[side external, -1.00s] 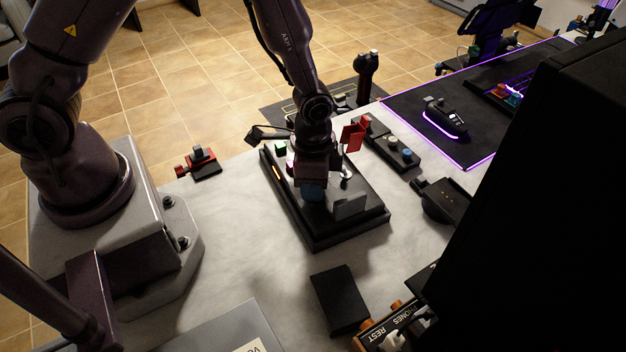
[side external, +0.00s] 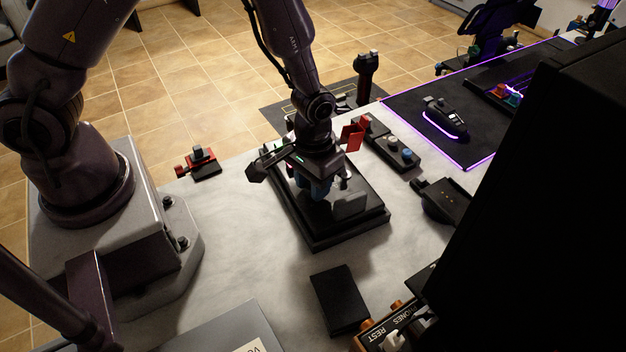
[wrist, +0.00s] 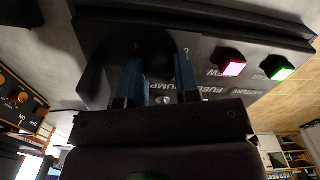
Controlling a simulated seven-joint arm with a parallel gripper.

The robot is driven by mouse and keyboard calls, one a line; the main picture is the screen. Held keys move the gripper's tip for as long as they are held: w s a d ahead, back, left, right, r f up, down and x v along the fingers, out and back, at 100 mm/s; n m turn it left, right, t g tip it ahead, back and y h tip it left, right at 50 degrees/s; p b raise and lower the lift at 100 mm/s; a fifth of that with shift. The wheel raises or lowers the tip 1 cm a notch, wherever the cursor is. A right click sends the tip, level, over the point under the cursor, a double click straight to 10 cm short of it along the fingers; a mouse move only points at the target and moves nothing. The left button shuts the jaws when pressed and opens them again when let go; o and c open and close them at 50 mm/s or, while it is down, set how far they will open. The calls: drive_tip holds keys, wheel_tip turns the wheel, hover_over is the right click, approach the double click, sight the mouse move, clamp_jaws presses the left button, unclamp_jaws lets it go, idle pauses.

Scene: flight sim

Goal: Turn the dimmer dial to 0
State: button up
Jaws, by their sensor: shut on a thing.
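A black control panel (side external: 352,232) lies on the grey table in the side view, and my gripper (side external: 319,192) points down onto it. In the wrist view, the two blue fingers of my gripper (wrist: 158,72) are shut on a dark knob, the dimmer dial (wrist: 156,65), on the panel face (wrist: 206,68). Fingers and shadow cover much of the dial. Its pointer and scale cannot be read. In the side view the dial is hidden behind my gripper.
Lit red (wrist: 232,68) and green (wrist: 280,68) buttons sit on the panel beside my gripper. A red switch cover (side external: 352,136) stands close behind it. A small button box (side external: 393,150) is at the right.

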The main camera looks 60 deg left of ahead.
drive_tip(key=shift+n, duration=0.6)
drive_tip(key=o, duration=0.9)
drive_tip(key=shift+o, duration=0.2)
wheel_tip(320, 180, up, 13)
wheel_tip(320, 180, up, 17)
drive_tip(key=m+t, duration=0.4)
drive_tip(key=t, duration=0.2)
hover_over(300, 199)
drive_tip(key=s+a, duration=0.7)
drive_tip(key=s, duration=0.3)
drive_tip(key=shift+w, duration=0.1)
